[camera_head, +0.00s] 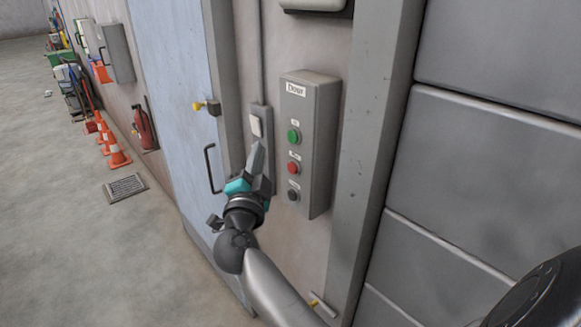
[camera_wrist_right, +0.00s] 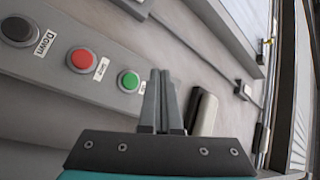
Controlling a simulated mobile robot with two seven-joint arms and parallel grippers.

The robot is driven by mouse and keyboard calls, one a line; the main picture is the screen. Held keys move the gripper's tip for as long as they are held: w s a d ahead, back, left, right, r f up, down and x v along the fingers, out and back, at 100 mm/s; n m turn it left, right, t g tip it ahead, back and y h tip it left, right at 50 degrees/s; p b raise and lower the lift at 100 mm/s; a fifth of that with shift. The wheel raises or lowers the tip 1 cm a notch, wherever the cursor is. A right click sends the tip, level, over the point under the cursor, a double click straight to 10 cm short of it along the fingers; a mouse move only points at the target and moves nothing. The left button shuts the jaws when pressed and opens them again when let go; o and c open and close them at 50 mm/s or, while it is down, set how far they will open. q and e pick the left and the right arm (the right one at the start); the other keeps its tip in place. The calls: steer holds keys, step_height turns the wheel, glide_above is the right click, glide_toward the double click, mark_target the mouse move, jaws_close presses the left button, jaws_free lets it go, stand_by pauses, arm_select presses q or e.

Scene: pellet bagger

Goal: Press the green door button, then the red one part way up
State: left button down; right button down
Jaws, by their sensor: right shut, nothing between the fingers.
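The grey door control box (camera_head: 311,140) is mounted on the wall with a "Door" label at its top. The green button (camera_head: 293,136) is uppermost, the red button (camera_head: 293,168) is in the middle and a black button (camera_head: 292,196) is lowest. My right gripper (camera_head: 257,158) is shut and empty, just left of the box in the head view. In the right wrist view the shut fingers (camera_wrist_right: 160,90) appear beside the green button (camera_wrist_right: 129,81); contact cannot be told. The red button (camera_wrist_right: 82,60) and black button (camera_wrist_right: 18,31) show farther left. My left gripper is not in view.
A white wall switch (camera_head: 256,126) is behind my right fingertips. A blue-grey door (camera_head: 175,80) with a handle stands left. A grey panelled roller door (camera_head: 490,160) fills the right. Orange cones (camera_head: 118,155) and a floor grate (camera_head: 125,187) lie farther left.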

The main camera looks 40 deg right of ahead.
step_height(320, 180, down, 9)
steer(key=b, duration=0.5)
steer(key=shift+r, duration=0.2)
steer(key=shift+d, duration=0.15)
steer(key=shift+w+d+p, duration=0.15)
steer(key=shift+d+p, duration=0.3)
steer(key=shift+d, duration=1.35)
steer(key=shift+w+d+p, duration=0.15)
steer(key=shift+d+p, duration=0.25)
steer(key=shift+d, duration=1.4)
steer(key=a+p, duration=0.1)
steer(key=a, duration=0.7)
steer(key=shift+s, duration=0.3)
